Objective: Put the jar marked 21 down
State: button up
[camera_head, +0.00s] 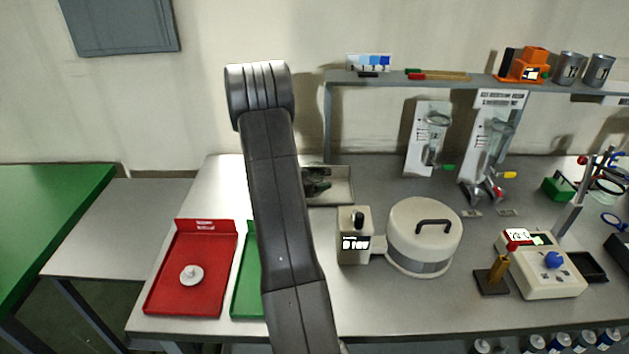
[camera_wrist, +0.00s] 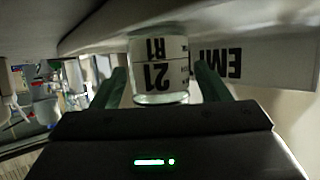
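The jar marked 21 (camera_wrist: 160,72) is a clear glass jar with a white label reading "21 R1", shown upside down in the wrist view. My gripper (camera_wrist: 163,80) has its two green fingers on either side of the jar, close against its sides, and appears shut on it. A grey surface runs just above the jar in this picture; I cannot tell whether the jar touches it. In the head view my arm hides the gripper and jar.
A white panel with black letters "EM" (camera_wrist: 232,62) is close beside the jar. In the head view, a red tray (camera_head: 165,285) holding a pale disc, a partly hidden green tray (camera_head: 247,290), a grey tray (camera_head: 343,188) and a round lidded device (camera_head: 424,225) stand on the bench.

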jog(key=shift+s+a+r, duration=0.1)
jog(key=shift+r, duration=0.1)
jog(key=v, duration=0.7)
jog(key=shift+s+b, duration=0.1)
jog(key=shift+b, duration=0.3)
